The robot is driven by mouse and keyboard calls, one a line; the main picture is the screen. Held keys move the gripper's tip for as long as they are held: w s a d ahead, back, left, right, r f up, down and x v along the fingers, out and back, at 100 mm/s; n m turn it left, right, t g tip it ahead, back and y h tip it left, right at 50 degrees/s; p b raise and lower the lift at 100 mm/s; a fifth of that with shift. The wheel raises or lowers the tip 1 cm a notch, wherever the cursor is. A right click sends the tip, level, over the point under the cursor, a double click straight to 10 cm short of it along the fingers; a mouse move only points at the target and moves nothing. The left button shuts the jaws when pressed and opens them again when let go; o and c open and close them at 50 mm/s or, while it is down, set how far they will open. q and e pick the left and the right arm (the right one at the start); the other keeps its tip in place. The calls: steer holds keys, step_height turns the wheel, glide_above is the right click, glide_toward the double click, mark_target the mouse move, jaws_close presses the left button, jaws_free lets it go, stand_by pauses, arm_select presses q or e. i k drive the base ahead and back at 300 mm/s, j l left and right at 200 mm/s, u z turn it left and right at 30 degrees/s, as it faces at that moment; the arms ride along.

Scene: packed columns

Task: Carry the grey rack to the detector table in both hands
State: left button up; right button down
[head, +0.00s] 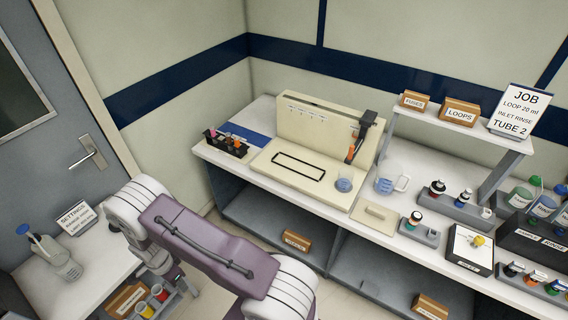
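Several grey holders stand on the long white bench. One grey rack (455,207) holds dark and white bottles, a smaller grey block (420,231) stands in front of it, and another grey block (535,285) is at the lower right. A dark rack (226,147) with pink- and orange-topped items stands at the bench's left end. I cannot tell which of these is the task's grey rack. No table is clearly marked as the detector table.
A cream station (298,168) with a black rectangular outline sits on the bench. A raised shelf (440,118) holds boxes.

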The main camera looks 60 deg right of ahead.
mark_target(102, 276)
steer(key=i, duration=1.15)
